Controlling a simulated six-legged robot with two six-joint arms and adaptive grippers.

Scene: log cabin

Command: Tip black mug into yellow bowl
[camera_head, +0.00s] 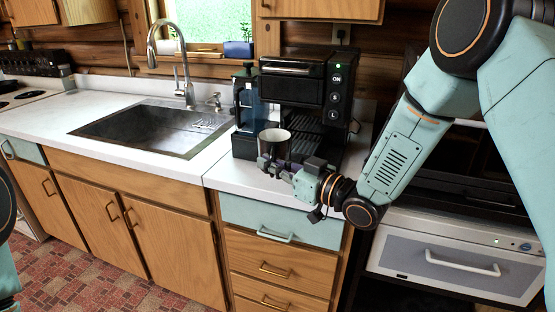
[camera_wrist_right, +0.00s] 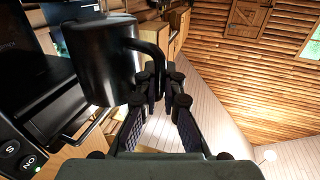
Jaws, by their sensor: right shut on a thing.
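The black mug (camera_head: 274,142) is at the front of the coffee machine, roughly upright with its opening up. I cannot tell whether it rests on the machine's drip tray or is held just above it. My right gripper (camera_head: 276,165) reaches it from the right and front and is shut on its handle. In the right wrist view the mug (camera_wrist_right: 98,60) is at the upper left, and its handle runs to the fingertips of my gripper (camera_wrist_right: 166,88). No yellow bowl is in view. My left gripper is out of view; only bits of that arm show at the left edge.
The black coffee machine (camera_head: 310,95) stands on the white counter (camera_head: 228,178), right of a steel sink (camera_head: 150,128) with a tall faucet (camera_head: 180,65). A blue-green drawer (camera_head: 280,222) is below. An open-fronted dark unit and a white drawer (camera_head: 455,262) are at the right.

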